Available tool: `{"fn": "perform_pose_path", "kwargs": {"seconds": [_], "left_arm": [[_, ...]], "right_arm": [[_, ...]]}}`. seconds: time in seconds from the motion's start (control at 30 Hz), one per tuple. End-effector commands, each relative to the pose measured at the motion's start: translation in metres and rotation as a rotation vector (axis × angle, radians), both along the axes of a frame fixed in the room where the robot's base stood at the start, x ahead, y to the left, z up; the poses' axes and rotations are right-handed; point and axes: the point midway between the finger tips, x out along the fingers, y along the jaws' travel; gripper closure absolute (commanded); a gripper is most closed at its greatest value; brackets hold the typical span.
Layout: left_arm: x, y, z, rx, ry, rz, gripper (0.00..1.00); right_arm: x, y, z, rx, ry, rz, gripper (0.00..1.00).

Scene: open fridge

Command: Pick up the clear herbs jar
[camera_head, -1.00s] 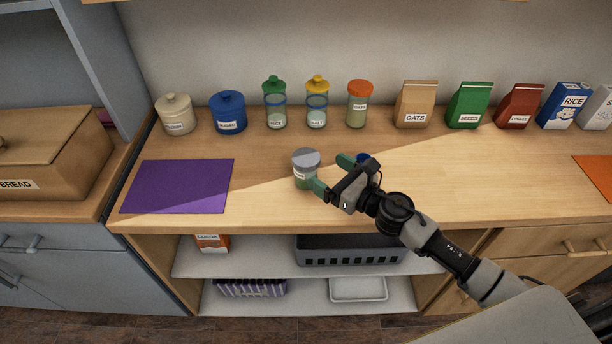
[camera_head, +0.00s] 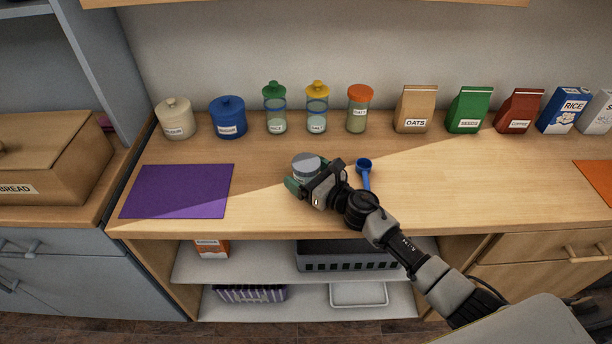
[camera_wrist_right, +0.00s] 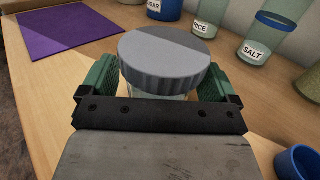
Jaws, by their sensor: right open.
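The clear herbs jar has a grey lid (camera_head: 306,161) and stands on the wooden counter near its front edge. Its label is hidden now. In the right wrist view its ridged grey lid (camera_wrist_right: 165,60) fills the middle, with a little of the clear body below. My right gripper (camera_head: 305,182) is open, with its green fingers on either side of the jar. In the wrist view the right gripper's fingers (camera_wrist_right: 165,85) flank the lid left and right. My left gripper is not in view.
A purple mat (camera_head: 178,191) lies left of the jar. A blue scoop (camera_head: 365,170) lies just right of my gripper. Canisters, glass jars such as the orange-lidded one (camera_head: 359,110), and bags such as oats (camera_head: 415,111) line the back wall. The counter's right middle is clear.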

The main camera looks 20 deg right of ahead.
Motion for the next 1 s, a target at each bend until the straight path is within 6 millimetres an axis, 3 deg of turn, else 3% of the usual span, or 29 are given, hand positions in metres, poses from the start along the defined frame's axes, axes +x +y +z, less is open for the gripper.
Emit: {"fn": "perform_pose_path", "kwargs": {"seconds": [0.1, 0.5, 0.77, 1.0], "left_arm": [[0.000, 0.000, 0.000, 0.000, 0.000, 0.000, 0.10], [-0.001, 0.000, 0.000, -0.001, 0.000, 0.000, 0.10], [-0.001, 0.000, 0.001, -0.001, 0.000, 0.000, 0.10], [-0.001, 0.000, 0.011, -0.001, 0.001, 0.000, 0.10]], "right_arm": [[0.000, 0.000, 0.000, 0.000, 0.000, 0.000, 0.11], [0.000, 0.000, 0.001, 0.000, -0.001, 0.000, 0.69], [0.000, -0.001, 0.003, -0.001, -0.002, 0.000, 0.69], [0.000, -0.001, 0.029, -0.005, -0.007, 0.001, 0.69]]}}
